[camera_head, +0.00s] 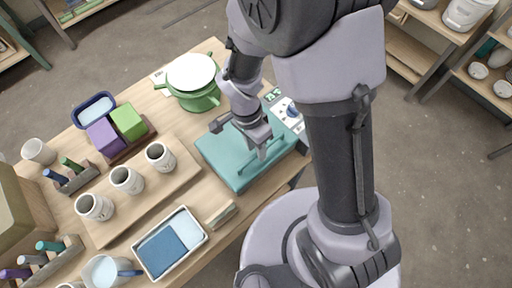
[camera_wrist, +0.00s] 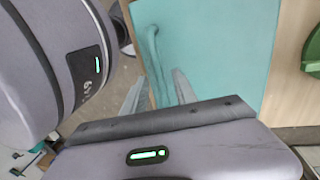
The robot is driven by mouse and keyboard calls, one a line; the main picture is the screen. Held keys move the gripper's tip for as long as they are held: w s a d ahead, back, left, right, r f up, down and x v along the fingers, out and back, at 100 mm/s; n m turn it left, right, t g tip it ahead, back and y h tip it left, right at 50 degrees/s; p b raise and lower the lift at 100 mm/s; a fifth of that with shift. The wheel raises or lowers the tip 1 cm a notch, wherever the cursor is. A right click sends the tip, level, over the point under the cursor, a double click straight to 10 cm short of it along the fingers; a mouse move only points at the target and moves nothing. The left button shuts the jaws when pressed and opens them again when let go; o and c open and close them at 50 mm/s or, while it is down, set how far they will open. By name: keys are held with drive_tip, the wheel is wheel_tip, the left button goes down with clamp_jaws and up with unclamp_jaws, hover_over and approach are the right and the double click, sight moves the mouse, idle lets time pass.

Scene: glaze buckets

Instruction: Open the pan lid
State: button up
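The teal pan lid (camera_head: 222,160) lies flat on the table, looking closed, with a raised teal bar handle (camera_head: 273,150) along its right part. In the wrist view the lid (camera_wrist: 215,45) fills the upper middle, and its handle (camera_wrist: 154,60) runs down toward my fingers. My gripper (camera_head: 262,154) is over the handle, pointing down. In the wrist view my gripper (camera_wrist: 158,94) has its two fingers apart, with the handle's near end between them in the picture. I cannot tell whether a finger touches the handle.
A green pot (camera_head: 195,98) with a white top stands behind the lid. A white control box with a blue knob (camera_head: 292,111) is at its right. A wooden board (camera_head: 140,201) with cups is at the left, and a white tray (camera_head: 203,238) is in front.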

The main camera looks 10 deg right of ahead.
drive_tip(key=shift+f, duration=0.25)
drive_tip(key=shift+c, duration=0.2)
clamp_jaws()
idle(1.1)
